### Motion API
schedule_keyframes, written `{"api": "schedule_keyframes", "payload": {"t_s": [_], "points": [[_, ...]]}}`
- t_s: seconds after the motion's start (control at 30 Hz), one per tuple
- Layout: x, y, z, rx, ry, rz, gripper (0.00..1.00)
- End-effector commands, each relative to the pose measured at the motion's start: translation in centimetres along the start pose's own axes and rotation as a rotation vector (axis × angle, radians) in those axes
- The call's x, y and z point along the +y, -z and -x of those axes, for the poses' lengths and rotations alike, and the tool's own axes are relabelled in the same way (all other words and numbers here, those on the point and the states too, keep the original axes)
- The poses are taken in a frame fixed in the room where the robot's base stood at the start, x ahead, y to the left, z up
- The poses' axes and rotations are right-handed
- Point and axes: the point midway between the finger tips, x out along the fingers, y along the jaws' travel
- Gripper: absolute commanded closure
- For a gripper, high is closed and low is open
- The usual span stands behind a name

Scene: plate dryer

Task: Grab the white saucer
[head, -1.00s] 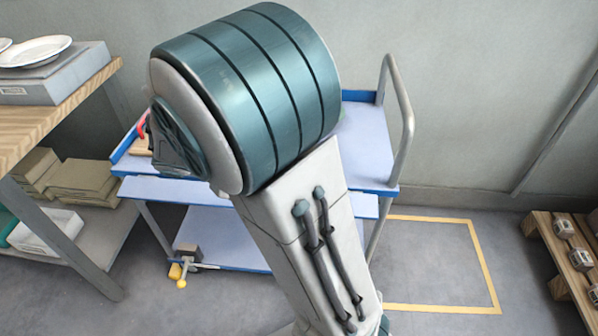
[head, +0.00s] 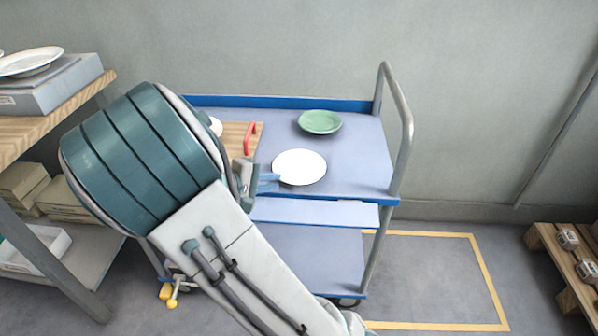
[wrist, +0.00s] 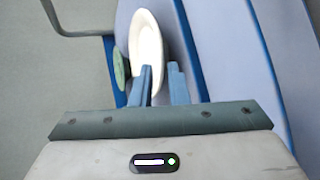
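The white saucer (head: 302,163) is over the blue cart's top, near the front and right of its middle. My gripper (head: 268,181) comes in from the left at the saucer's left edge. In the wrist view the saucer (wrist: 147,40) looks tall and narrow. Its near rim reaches my gripper's blue fingers (wrist: 161,85). The left finger lies in front of part of the saucer, and the right finger is just beside its edge. A gap shows between the fingers, so they look open. Any contact with the rim is not clear.
A green plate (head: 320,122) lies behind the saucer on the blue cart (head: 365,150). A wooden board (head: 240,133) with a red handle (head: 250,139) is at left, partly behind my arm. A grey rail (head: 405,130) rises at the cart's right end. A wooden table (head: 30,137) stands left.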

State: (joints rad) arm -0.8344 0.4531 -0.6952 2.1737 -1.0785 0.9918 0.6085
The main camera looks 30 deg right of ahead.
Motion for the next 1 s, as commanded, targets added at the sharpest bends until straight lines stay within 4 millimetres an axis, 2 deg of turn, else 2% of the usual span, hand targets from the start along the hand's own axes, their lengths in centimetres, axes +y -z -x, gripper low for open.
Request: {"api": "schedule_keyframes", "payload": {"t_s": [0.2, 0.33, 0.6, 0.67, 1.0], "points": [[-0.3, 0.0, -3.4, -0.006, -0.001, 0.0, 0.85], [-0.2, 0.0, -4.7, -0.004, -0.001, 0.001, 0.85], [-0.2, 0.1, -4.9, -0.001, 0.0, 0.001, 0.85], [-0.2, 0.1, -4.9, -0.001, 0.0, 0.0, 1.0], [-0.1, 0.1, -4.8, -0.001, 0.0, 0.0, 1.0]]}}
